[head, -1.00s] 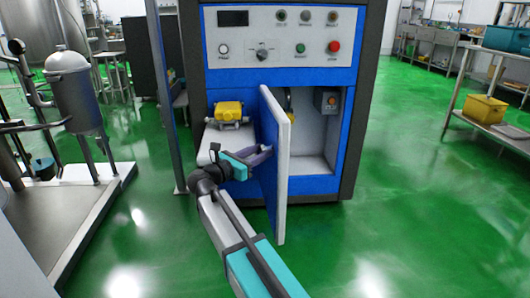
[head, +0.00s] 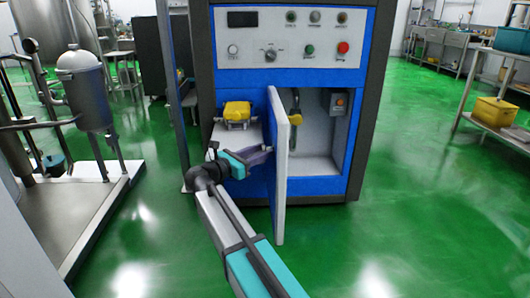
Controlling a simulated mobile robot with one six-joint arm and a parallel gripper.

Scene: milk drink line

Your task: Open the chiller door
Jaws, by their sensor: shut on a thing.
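The chiller is a blue and dark grey cabinet with a white control panel (head: 290,35) on its upper front. Its door (head: 281,180) stands open and sticks out towards me, seen nearly edge-on. The bay (head: 312,150) to the right of the door is exposed. My gripper (head: 262,154) is at the left face of the door, about mid-height, and is shut on the door. The exact grip point and any handle are hidden by the fingers.
A steel skid (head: 95,205) with a tank stands at left. A yellow bin (head: 493,111) is on a bench at right. The green floor right of the door is clear.

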